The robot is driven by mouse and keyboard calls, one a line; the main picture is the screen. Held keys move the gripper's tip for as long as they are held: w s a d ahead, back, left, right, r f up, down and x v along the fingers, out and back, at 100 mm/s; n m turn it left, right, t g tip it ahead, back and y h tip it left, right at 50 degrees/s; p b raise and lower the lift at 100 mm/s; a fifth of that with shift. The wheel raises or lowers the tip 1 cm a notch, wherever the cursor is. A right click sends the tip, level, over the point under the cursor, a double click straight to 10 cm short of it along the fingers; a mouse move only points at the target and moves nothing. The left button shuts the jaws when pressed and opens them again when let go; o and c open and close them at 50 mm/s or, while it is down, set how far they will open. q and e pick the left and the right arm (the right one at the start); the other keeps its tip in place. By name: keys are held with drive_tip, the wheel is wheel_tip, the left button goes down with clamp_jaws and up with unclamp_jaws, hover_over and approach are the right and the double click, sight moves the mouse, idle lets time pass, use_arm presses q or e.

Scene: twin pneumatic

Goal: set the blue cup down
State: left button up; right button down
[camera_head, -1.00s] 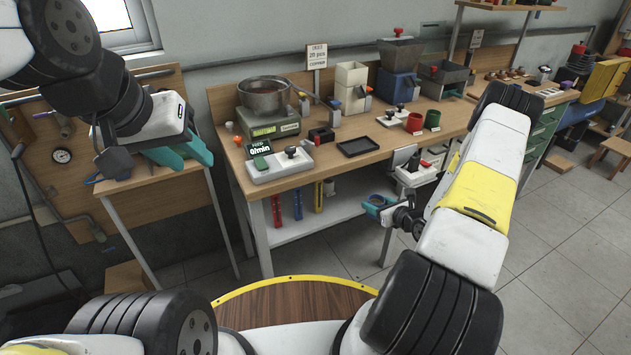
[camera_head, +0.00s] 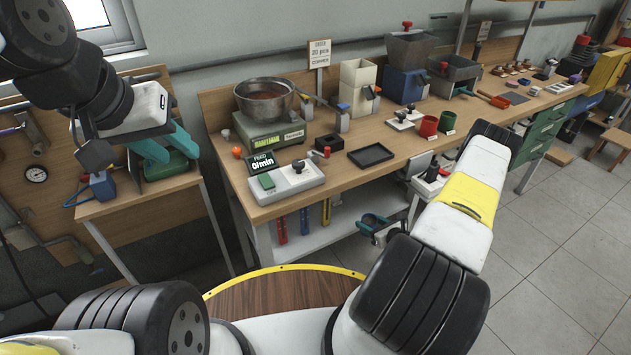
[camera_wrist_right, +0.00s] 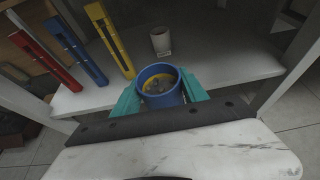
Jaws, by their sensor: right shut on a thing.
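The blue cup (camera_wrist_right: 160,91) is upright in the right wrist view, with a yellowish inside and small grey pieces in it. My right gripper (camera_wrist_right: 160,98) is shut on it, with a teal finger on either side. In the head view my right gripper (camera_head: 373,222) is low, by the front of the bench's lower shelf, and the cup is hard to make out there. I cannot tell the cup's height over the shelf. My left gripper (camera_head: 168,150) is empty, its teal fingers apart, over the small side table at left.
The lower shelf (camera_head: 305,240) has bare room around a light cup (camera_wrist_right: 161,41). Red, blue and yellow upright pieces (camera_wrist_right: 110,38) stand to the left. The bench top (camera_head: 330,180) above carries a scale with a bowl (camera_head: 265,100), a black tray (camera_head: 371,154) and red and green cups.

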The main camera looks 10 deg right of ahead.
drive_tip(key=w+a, duration=0.2)
drive_tip(key=w, duration=0.3)
drive_tip(key=w+a+f, duration=0.1)
drive_tip(key=w, duration=0.4)
drive_tip(key=w+a, duration=0.2)
drive_tip(key=w, duration=0.3)
drive_tip(key=shift+a+f, duration=0.2)
drive_tip(key=shift+a, duration=0.15)
drive_tip(key=shift+w+f, duration=0.15)
drive_tip(key=shift+f, duration=1.65)
drive_tip(key=shift+f, duration=0.15)
drive_tip(key=c, duration=0.6)
unclamp_jaws()
